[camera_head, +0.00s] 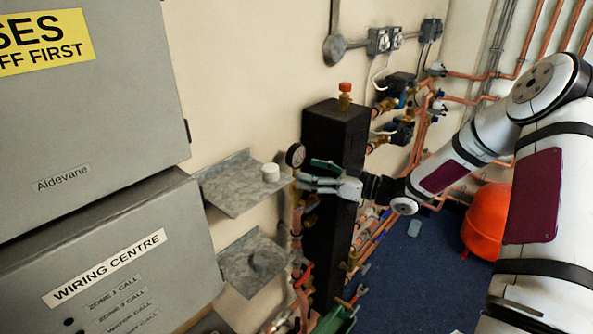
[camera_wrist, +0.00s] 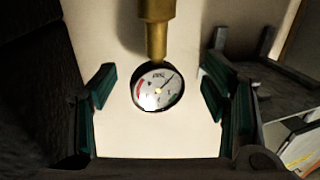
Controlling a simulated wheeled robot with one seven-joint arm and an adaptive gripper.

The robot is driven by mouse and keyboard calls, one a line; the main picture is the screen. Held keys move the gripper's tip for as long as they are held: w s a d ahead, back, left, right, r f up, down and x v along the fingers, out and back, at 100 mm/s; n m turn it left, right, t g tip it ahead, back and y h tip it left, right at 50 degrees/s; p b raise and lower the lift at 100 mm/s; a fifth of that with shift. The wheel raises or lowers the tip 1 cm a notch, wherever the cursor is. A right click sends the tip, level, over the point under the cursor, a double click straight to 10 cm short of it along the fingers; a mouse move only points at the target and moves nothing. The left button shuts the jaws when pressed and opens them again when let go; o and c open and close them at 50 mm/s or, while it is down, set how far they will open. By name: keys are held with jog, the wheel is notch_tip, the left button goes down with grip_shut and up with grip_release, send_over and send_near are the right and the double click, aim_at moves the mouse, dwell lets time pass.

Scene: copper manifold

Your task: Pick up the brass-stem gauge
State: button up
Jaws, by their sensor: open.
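The brass-stem gauge (camera_wrist: 158,90) has a round white dial with a black rim and a red arc. Its brass stem (camera_wrist: 156,28) extends toward the top of the wrist view. In the head view the gauge (camera_head: 295,155) shows as a small dark-rimmed disc near the black column, just right of the upper shelf. My gripper (camera_head: 305,176) is open, its fingertips close to the gauge. In the wrist view the green-padded fingers (camera_wrist: 158,92) stand to either side of the dial, with a gap on both sides. I see no contact between fingers and gauge.
A black column (camera_head: 336,200) with a red-capped brass valve (camera_head: 345,95) on top stands behind my gripper. A grey metal shelf (camera_head: 232,190) with a white cap (camera_head: 270,172) is to the left. Copper pipes and an orange vessel (camera_head: 487,222) are to the right.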

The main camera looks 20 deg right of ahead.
aim_at(295, 168)
jog(key=x, duration=0.5)
jog(key=shift+w+d+f+p, duration=0.1)
jog(key=shift+d+f+p, duration=0.1)
jog(key=shift+p, duration=0.15)
jog(key=shift+a, duration=0.1)
grip_shut()
